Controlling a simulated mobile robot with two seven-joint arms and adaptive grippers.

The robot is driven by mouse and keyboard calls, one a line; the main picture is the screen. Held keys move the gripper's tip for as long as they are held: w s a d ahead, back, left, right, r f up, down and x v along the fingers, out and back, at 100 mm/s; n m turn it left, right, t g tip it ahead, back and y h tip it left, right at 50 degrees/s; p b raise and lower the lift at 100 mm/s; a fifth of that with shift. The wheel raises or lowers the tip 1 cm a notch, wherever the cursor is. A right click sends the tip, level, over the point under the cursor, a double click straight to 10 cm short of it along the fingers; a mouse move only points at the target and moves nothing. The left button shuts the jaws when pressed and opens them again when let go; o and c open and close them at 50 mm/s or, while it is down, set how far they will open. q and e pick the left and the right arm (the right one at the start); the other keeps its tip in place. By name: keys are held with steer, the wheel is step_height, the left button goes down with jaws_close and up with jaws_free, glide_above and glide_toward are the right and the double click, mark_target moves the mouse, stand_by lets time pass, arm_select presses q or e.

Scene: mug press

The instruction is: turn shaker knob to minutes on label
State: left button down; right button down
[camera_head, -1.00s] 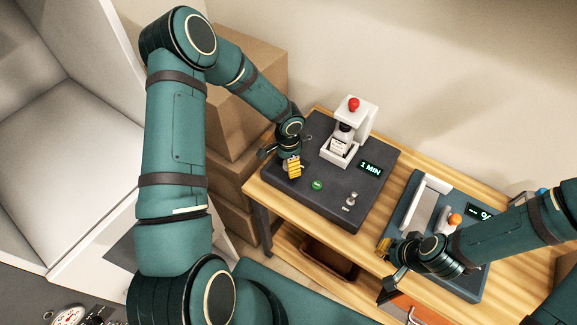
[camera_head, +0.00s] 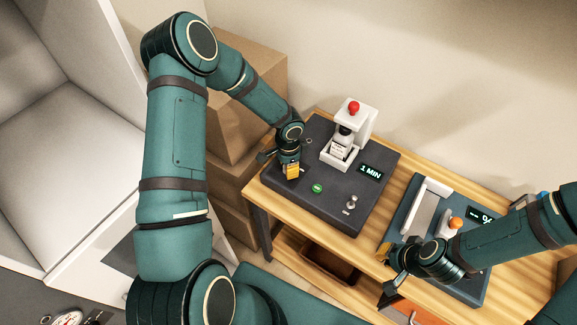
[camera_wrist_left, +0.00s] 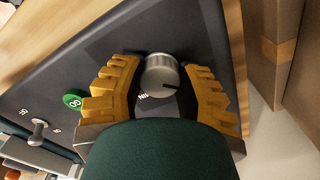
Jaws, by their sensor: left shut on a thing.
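The dark shaker base (camera_head: 325,200) stands on the wooden table, with a white clamp tower (camera_head: 362,125) topped by a red knob. A dark-capped bottle with a white label (camera_head: 339,150) sits in it; the label's writing is too small to read. The display (camera_head: 370,171) reads 1 MIN. My left gripper (camera_head: 291,172) is at the base's left part. In the left wrist view its yellow fingers are on either side of the silver shaker knob (camera_wrist_left: 159,75), shut on it. The knob has a dark pointer line. My right gripper (camera_head: 386,272) is open and empty, by the second device.
A green button (camera_head: 317,188) and a small metal toggle (camera_head: 351,202) are on the base's front. A second device (camera_head: 409,220) with an orange knob (camera_head: 455,222) stands to the right. Cardboard boxes (camera_head: 235,120) are stacked behind my left arm.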

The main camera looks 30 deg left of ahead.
arm_select(q)
steer(key=m, duration=0.4)
steer(key=shift+m, duration=0.3)
arm_select(e)
steer(key=shift+f, duration=0.3)
arm_select(q)
steer(key=m, duration=0.4)
steer(key=shift+m, duration=0.3)
arm_select(e)
steer(key=shift+r, duration=0.15)
arm_select(q)
steer(key=c, duration=0.6)
jaws_free()
steer(key=shift+o, duration=0.2)
step_height(320, 180, up, 12)
steer(key=shift+s+f, duration=0.1)
arm_select(e)
steer(key=shift+s, duration=0.15)
